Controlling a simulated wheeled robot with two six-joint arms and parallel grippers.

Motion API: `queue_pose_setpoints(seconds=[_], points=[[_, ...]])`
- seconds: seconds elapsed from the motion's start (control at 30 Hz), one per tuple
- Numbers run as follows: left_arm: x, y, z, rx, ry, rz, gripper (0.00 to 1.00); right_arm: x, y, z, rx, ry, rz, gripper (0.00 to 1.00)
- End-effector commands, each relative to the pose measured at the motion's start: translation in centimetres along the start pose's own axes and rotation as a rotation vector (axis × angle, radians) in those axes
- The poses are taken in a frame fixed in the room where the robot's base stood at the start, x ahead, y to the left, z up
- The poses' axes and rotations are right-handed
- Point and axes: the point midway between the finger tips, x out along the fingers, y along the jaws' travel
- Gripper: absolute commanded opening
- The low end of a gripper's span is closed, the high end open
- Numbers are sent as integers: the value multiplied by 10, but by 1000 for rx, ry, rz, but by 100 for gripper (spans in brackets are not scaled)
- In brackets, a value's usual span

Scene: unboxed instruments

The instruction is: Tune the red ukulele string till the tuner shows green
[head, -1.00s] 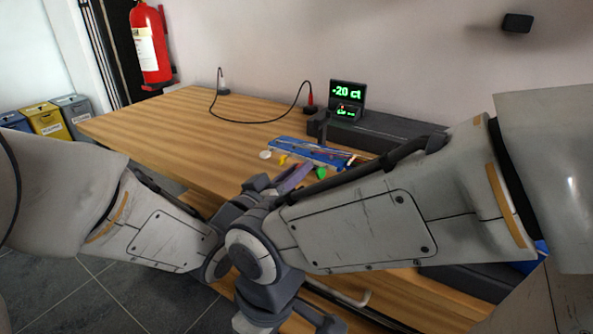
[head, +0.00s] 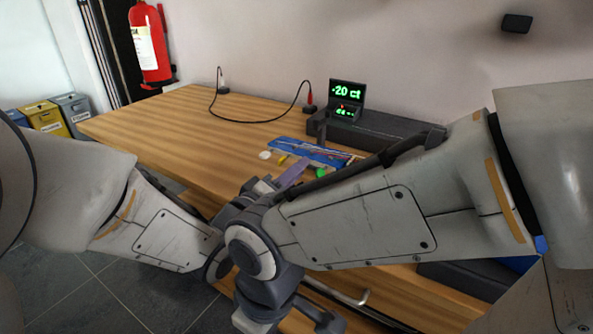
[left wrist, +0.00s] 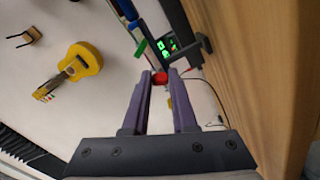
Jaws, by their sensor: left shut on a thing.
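The ukulele headstock (head: 316,152) is blue and lies on the wooden bench, with a white peg (head: 264,155) and a green peg (head: 320,172) at its edge. The tuner (head: 346,92) behind it shows 20 ct in green digits; its sign is too small to be sure of. My left gripper (head: 292,178) reaches the headstock's near side. In the left wrist view its purple fingers are shut on the red peg (left wrist: 159,78), with the green peg (left wrist: 140,48) just beyond. My right gripper's fingers are out of view.
My right forearm crosses in front of the bench and hides part of it. A black cable (head: 255,120) with a red plug runs along the back. The bench top (head: 160,120) is clear at the left. A yellow ukulele (left wrist: 80,63) shows in the left wrist view.

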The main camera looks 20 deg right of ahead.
Motion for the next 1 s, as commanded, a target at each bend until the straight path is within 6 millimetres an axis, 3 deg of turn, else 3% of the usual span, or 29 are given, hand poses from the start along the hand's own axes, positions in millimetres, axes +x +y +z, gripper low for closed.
queue_pose_setpoints(seconds=[0.47, 0.5, 0.57, 1.0], points=[[0, 0, -1, -15, 2, -1, 0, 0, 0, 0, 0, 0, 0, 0], [0, 0, -1, -15, 2, -1, 33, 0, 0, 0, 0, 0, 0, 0], [0, 0, -1, -14, 2, -1, 56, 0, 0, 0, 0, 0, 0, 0], [-4, 0, 1, -14, -5, 2, 56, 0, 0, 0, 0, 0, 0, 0]])
